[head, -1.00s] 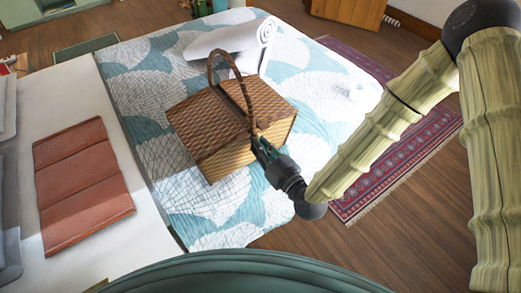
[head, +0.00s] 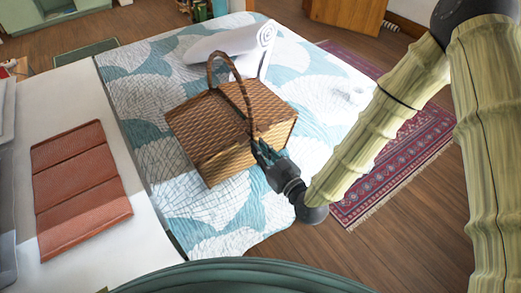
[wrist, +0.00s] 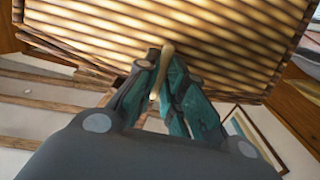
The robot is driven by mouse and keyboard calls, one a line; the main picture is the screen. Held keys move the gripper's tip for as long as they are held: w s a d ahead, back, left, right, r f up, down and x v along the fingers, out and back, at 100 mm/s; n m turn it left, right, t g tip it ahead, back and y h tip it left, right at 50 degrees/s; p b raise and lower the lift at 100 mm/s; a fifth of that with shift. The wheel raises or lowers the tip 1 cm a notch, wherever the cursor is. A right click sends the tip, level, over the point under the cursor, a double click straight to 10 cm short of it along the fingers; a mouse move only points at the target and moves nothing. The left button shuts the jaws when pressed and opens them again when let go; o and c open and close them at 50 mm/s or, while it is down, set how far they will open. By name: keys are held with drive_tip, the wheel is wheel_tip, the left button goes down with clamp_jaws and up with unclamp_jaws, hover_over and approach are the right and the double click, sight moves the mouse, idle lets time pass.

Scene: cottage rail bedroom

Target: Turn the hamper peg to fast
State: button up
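The wicker hamper (head: 215,140) stands on the bed with its lid down and its arched handle (head: 213,68) upright. The hamper peg (wrist: 164,62) is a small pale, slim piece at the hamper's side in the wrist view, standing between my fingertips. My gripper (head: 260,150) reaches the hamper's near right side, by the foot of the handle. In the wrist view my gripper (wrist: 161,82) has its fingers closed in on the peg from both sides. The peg is hidden behind my gripper in the head view.
The hamper rests on a blue and white quilt (head: 150,85). A patterned rug (head: 425,145) covers the floor at right, under my arm.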

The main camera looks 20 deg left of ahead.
drive_tip(key=o, duration=0.4)
drive_tip(key=v, duration=1.2)
idle(0.3)
drive_tip(key=s+d+f+m+g+h, duration=0.2)
drive_tip(key=s+d+f+h, duration=0.15)
drive_tip(key=d+f, duration=0.5)
drive_tip(key=s+d+f+m+g+h, duration=0.25)
drive_tip(key=d+f+h, duration=0.25)
drive_tip(key=f, duration=0.6)
drive_tip(key=s+d+f+m+g+h, duration=0.2)
drive_tip(key=s+d+f+m+g, duration=0.1)
drive_tip(key=s+d, duration=0.4)
drive_tip(key=s+d+f+m+g+h, duration=0.3)
drive_tip(key=s+d+f, duration=0.2)
drive_tip(key=s+d, duration=0.2)
drive_tip(key=shift+d+h, duration=0.35)
drive_tip(key=shift+d, duration=0.85)
